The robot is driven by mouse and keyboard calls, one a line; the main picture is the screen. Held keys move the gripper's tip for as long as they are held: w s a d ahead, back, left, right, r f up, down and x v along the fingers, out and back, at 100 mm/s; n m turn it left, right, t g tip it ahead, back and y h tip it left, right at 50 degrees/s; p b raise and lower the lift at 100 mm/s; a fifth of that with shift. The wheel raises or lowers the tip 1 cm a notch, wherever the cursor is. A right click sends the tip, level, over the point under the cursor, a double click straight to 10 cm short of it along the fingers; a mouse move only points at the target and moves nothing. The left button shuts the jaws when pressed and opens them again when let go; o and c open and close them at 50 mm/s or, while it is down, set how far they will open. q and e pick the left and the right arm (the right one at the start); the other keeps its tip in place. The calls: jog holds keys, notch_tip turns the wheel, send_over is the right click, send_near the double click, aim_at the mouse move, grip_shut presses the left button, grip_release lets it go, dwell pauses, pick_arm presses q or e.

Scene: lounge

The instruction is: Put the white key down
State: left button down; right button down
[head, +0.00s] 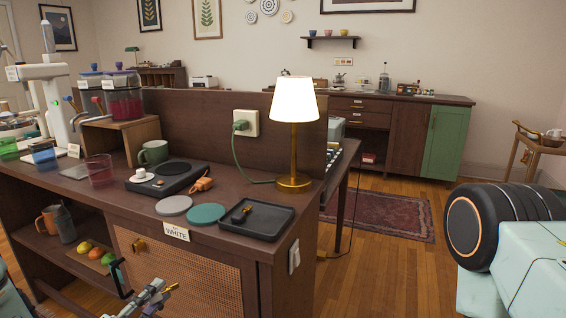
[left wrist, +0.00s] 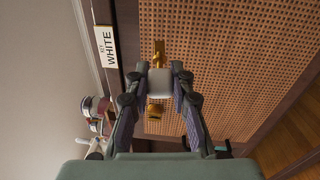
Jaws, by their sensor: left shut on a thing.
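The white key shows in the left wrist view as a pale block (left wrist: 158,82) with a brass part (left wrist: 158,50) beyond it. My left gripper (left wrist: 158,88) is shut on the pale block, with one finger on each side. In the head view the gripper (head: 155,297) is low in front of the cabinet's woven door, and a small brass tip (head: 172,288) shows by it. I cannot tell whether the key touches the door. A label reading "KEY WHITE" (head: 176,231) is on the cabinet's front edge. My right gripper is out of view.
A brass knob (head: 138,245) is on the door. Open floor lies to the right.

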pick_arm(q)
jog(key=s+d+r+m+g+h+p, duration=0.4)
jog(key=s+d+r+m+g+h, duration=0.2)
jog(key=s, duration=0.4)
jog(key=shift+s+d+r+g+h, duration=0.35)
jog(key=shift+d+r+h, duration=0.35)
jog(key=shift+d+h, duration=0.45)
